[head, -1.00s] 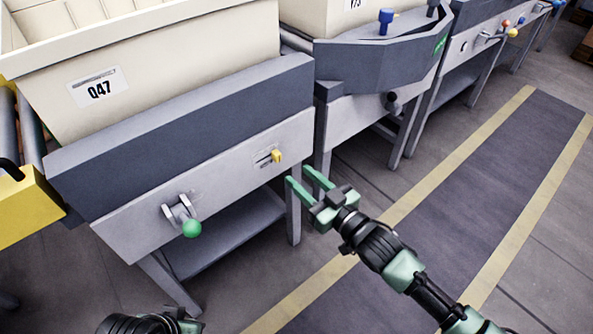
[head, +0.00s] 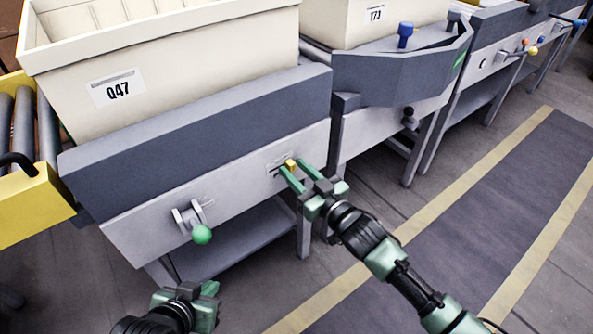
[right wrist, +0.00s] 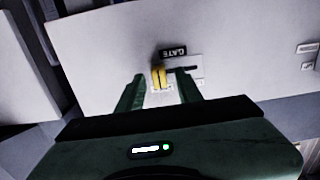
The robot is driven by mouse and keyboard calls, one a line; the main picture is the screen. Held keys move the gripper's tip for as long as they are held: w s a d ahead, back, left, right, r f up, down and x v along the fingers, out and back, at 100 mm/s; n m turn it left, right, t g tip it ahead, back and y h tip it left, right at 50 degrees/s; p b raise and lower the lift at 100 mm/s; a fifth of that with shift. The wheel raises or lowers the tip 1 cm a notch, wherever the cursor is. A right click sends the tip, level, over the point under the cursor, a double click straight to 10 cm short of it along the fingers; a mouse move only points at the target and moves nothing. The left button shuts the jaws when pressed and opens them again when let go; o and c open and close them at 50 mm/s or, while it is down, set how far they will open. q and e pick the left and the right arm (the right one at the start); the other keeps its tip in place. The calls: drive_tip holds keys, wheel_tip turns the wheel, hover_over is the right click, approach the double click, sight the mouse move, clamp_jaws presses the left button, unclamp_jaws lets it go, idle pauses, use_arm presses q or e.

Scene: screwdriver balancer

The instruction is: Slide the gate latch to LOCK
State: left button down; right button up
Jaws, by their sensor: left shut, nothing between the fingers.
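The yellow gate latch (head: 290,164) sits on a small slotted plate on the grey front panel of the station. In the right wrist view the latch (right wrist: 159,76) is at the left end of a dark slot, below a black GATE label (right wrist: 173,52). My right gripper (head: 290,176) is open, its green fingers pointing at the panel with the latch between them in the picture; contact cannot be told. In the right wrist view its fingers (right wrist: 162,88) stand either side of the latch, which is nearer the middle. My left gripper (head: 212,289) is shut and empty at the lower left.
A lever with a green knob (head: 202,234) is on the same panel to the left. A cream bin labelled Q47 (head: 160,65) stands above. A neighbouring station with a blue knob (head: 405,33) is to the right. The floor walkway (head: 470,230) is clear.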

clamp_jaws()
idle(1.2)
